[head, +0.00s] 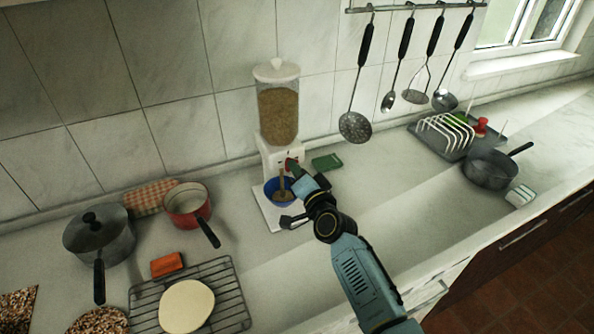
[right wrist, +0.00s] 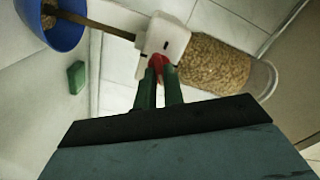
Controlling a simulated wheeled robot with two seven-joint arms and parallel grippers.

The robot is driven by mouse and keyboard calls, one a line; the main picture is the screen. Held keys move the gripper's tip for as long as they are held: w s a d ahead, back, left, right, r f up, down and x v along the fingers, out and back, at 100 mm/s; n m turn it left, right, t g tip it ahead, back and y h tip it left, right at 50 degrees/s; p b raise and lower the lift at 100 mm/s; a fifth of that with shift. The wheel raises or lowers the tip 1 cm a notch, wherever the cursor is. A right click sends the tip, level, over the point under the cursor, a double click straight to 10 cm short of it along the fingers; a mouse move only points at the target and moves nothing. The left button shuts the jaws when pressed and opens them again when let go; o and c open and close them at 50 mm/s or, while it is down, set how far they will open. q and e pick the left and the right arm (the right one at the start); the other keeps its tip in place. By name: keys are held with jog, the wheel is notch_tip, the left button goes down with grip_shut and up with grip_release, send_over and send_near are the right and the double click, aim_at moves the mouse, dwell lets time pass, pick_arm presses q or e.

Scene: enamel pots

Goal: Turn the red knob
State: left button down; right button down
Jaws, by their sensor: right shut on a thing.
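The red knob (right wrist: 157,62) sits on the front of a white dispenser (head: 283,153) with a clear canister of grain-like food (head: 278,113). My right gripper (right wrist: 159,82) is shut on the knob, one green-tipped finger on each side of it. In the head view the right gripper (head: 294,168) reaches the dispenser front and hides most of the knob. A blue bowl (head: 273,191) stands under the spout, and a brown stream (right wrist: 105,27) runs between spout and bowl. My left gripper is not in view.
A green block (head: 327,162) lies right of the dispenser. A red pan (head: 186,205), a grey lidded pot (head: 98,236) and a wire rack (head: 228,290) stand to the left. Utensils hang from a rail (head: 415,7). The counter right of my arm is clear up to a dark pan (head: 490,171).

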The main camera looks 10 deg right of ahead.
jog(key=m, duration=0.6)
jog(key=shift+f, duration=0.15)
jog(key=shift+m, duration=0.3)
jog(key=c, duration=1.5)
grip_release()
jog(key=s+d, duration=0.2)
jog(key=s, duration=1.1)
jog(key=shift+d, duration=0.35)
jog(key=shift+o, duration=0.2)
